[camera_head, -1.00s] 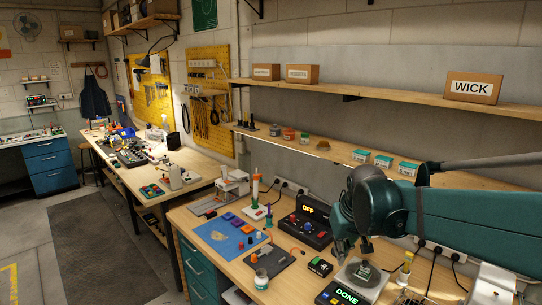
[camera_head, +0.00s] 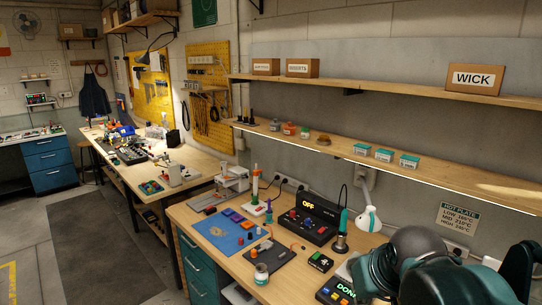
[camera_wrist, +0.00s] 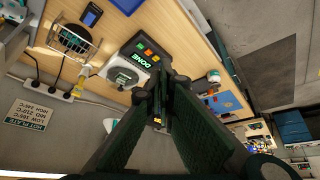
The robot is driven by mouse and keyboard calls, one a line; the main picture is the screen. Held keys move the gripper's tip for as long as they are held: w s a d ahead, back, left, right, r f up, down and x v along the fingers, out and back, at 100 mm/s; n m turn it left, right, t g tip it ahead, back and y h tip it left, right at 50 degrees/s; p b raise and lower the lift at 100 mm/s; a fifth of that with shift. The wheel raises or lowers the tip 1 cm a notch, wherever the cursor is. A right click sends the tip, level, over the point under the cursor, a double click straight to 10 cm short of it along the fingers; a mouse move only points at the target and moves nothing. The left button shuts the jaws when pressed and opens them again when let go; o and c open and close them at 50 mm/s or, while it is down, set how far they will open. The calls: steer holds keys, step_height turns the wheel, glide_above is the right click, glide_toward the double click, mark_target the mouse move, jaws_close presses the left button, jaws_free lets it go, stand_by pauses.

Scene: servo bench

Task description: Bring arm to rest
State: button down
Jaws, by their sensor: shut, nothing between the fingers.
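My arm (camera_head: 440,275) is teal and fills the lower right corner of the head view; its gripper cannot be made out there. In the wrist view my gripper (camera_wrist: 163,97) has its two dark fingers together, with nothing between them. It hangs in the air with the bench beyond it. The hot plate unit (camera_wrist: 146,50) shows a green DONE display and has a small part on its pale plate (camera_wrist: 127,75). In the head view the unit's DONE display (camera_head: 338,292) is partly hidden by my arm.
The wooden bench (camera_head: 215,238) holds a blue mat (camera_head: 225,235), a black station reading OFF (camera_head: 312,220), a soldering iron in its stand (camera_head: 341,240) and a white lamp (camera_head: 369,218). A shelf (camera_head: 460,174) runs along the wall. A wire basket (camera_wrist: 75,38) shows in the wrist view.

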steer(key=s+f+t+b, duration=0.1)
steer(key=s+f, duration=0.3)
steer(key=s, duration=0.2)
steer(key=shift+s+d, duration=0.15)
steer(key=shift+s, duration=0.2)
